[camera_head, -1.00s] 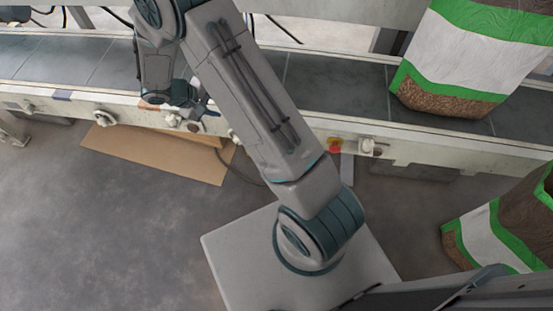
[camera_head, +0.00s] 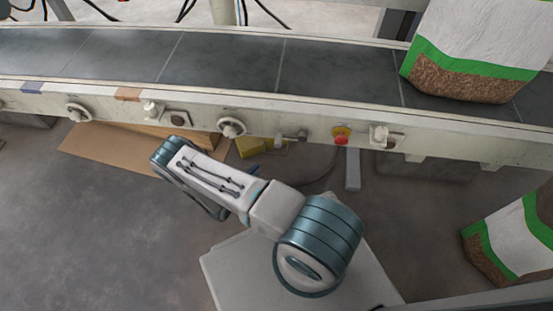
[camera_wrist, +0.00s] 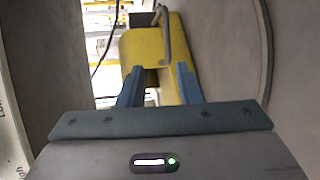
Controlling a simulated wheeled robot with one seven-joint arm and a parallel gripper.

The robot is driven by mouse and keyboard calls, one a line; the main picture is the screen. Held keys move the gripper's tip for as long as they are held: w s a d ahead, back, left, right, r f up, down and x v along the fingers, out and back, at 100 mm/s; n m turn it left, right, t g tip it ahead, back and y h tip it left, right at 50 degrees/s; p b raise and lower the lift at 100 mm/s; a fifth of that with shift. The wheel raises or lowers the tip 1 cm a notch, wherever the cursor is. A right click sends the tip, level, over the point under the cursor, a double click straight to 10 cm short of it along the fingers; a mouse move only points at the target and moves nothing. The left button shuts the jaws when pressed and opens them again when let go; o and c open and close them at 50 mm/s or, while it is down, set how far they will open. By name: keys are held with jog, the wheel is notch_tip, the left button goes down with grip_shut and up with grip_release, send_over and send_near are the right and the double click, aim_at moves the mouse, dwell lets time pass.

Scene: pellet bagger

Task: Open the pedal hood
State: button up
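The pedal hood appears to be the yellow housing (camera_head: 250,146) low under the conveyor's front rail in the head view, partly hidden by the rail and my arm. In the wrist view the yellow hood (camera_wrist: 146,48) is ahead of my gripper, with a curved grey bar (camera_wrist: 165,35) at its upper right. My gripper (camera_wrist: 160,70) has its two blue fingers apart, with yellow surface showing between and beyond them. I see nothing held, and cannot tell whether the fingers touch the hood.
The conveyor (camera_head: 225,62) runs across the back, with knobs and a red stop button (camera_head: 340,136) on its front rail. Flat cardboard (camera_head: 110,150) lies on the floor beneath. A pellet bag (camera_head: 475,45) stands on the belt; another (camera_head: 510,235) is at right.

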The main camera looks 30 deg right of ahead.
aim_at(275, 154)
jog(key=shift+t, duration=0.4)
jog(key=b+x, duration=0.1)
jog(key=x, duration=0.3)
jog(key=f+b+x, duration=0.1)
jog(key=b+x, duration=0.1)
jog(key=x, duration=0.3)
jog(key=s+f+b+x, duration=0.1)
jog(key=b+x, duration=0.1)
jog(key=x, duration=0.2)
jog(key=shift+w+d+f, duration=0.1)
jog(key=shift+d+f, duration=0.05)
jog(key=shift+d, duration=0.15)
jog(key=shift+w+d+b, duration=0.3)
jog(key=shift+w+d, duration=0.05)
jog(key=shift+d, duration=0.2)
grip_shut()
